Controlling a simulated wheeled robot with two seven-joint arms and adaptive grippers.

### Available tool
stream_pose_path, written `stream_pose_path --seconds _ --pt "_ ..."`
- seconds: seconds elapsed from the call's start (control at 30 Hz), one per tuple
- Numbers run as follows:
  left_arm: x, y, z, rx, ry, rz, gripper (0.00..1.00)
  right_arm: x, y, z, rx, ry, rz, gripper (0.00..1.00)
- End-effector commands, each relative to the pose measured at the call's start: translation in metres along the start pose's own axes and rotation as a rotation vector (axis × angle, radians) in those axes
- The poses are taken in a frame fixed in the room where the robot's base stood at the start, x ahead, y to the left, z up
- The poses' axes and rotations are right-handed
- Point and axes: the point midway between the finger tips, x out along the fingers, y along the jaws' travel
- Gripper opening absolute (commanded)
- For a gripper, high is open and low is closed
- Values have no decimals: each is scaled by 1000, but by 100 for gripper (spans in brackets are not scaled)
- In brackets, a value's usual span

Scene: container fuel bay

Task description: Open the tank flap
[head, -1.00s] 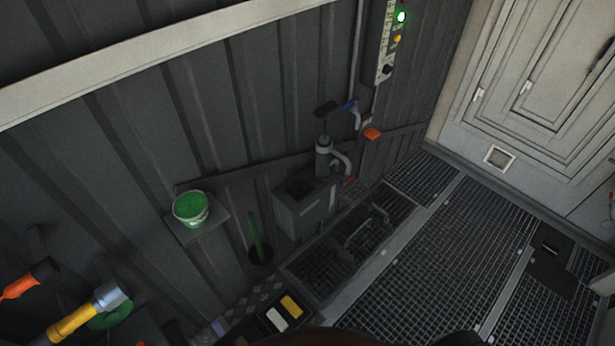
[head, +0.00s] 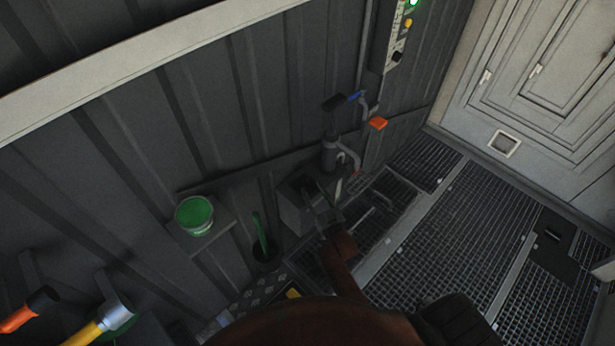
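The grey box-shaped tank (head: 292,217) stands against the dark wall, with a dark flap area (head: 297,183) on its top. My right arm reaches up from the bottom of the head view. Its gripper (head: 315,195) is at the right part of the tank's top, with its two thin fingers apart and nothing seen between them. The gripper partly covers the tank's top, so I cannot tell whether it touches the flap. The flap looks down. My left gripper is not in view.
A hand pump (head: 331,152) stands just behind the tank. A green bucket (head: 195,214) sits on a wall shelf to the left. A control panel (head: 396,50) hangs on the wall. The grating floor (head: 440,235) at right is mostly clear.

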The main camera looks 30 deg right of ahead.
Motion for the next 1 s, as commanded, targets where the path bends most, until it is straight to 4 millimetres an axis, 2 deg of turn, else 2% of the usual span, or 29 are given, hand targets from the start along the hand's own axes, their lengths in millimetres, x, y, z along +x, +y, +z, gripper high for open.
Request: stream_pose_path --seconds 0.2,0.4,0.6,0.77,1.0 --pt "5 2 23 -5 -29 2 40 29 16 1 -1 0 22 38" --pt "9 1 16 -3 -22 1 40 52 17 2 -1 -2 23 38" --pt "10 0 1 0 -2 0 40 59 16 1 -1 -3 21 38" --pt "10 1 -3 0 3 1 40 59 14 1 -1 -3 20 38" --pt "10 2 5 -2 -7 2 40 59 14 1 -1 -3 19 23"
